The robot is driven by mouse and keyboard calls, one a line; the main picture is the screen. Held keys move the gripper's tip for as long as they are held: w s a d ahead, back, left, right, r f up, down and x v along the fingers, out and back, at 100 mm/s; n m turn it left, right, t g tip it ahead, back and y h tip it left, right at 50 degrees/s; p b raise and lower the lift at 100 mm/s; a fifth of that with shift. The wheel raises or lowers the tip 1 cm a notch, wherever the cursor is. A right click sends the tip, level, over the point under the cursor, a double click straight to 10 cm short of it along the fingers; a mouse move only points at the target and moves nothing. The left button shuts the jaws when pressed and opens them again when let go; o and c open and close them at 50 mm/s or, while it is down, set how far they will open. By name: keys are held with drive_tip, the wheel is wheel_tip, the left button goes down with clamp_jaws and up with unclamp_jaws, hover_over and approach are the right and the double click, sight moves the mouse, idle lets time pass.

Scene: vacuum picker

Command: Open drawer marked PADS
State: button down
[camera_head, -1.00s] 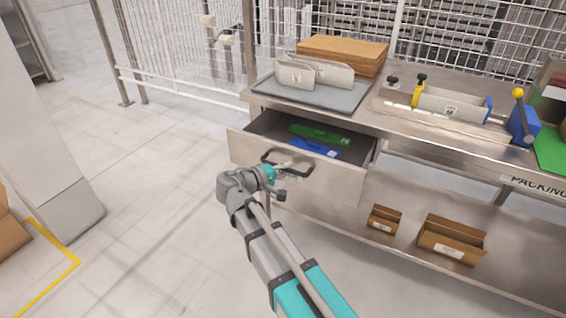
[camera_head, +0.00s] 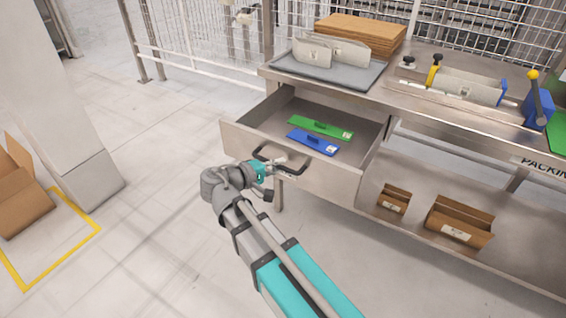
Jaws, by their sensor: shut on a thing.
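A metal drawer (camera_head: 335,180) under the left end of the steel bench is pulled well out. Its inside shows a green flat pad (camera_head: 325,129) and a blue flat pad (camera_head: 313,143), each with a small label. A dark bar handle (camera_head: 282,164) sits on the drawer front. My gripper (camera_head: 276,168) is at this handle and shut on it. The fingers are small and partly hidden by my wrist. I cannot read any marking on the drawer front.
The bench top (camera_head: 390,95) holds a grey mat (camera_head: 345,80), cardboard sheets (camera_head: 365,33) and metal fixtures. Small cardboard boxes (camera_head: 460,222) stand on the lower shelf. A pillar (camera_head: 75,130) and an open carton (camera_head: 18,195) are at left. The floor between is clear.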

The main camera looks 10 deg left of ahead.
drive_tip(key=shift+w+a, duration=0.15)
drive_tip(key=shift+w, duration=0.1)
drive_tip(key=c, duration=0.8)
unclamp_jaws()
drive_tip(key=shift+o, duration=0.8)
drive_tip(key=shift+s, duration=0.2)
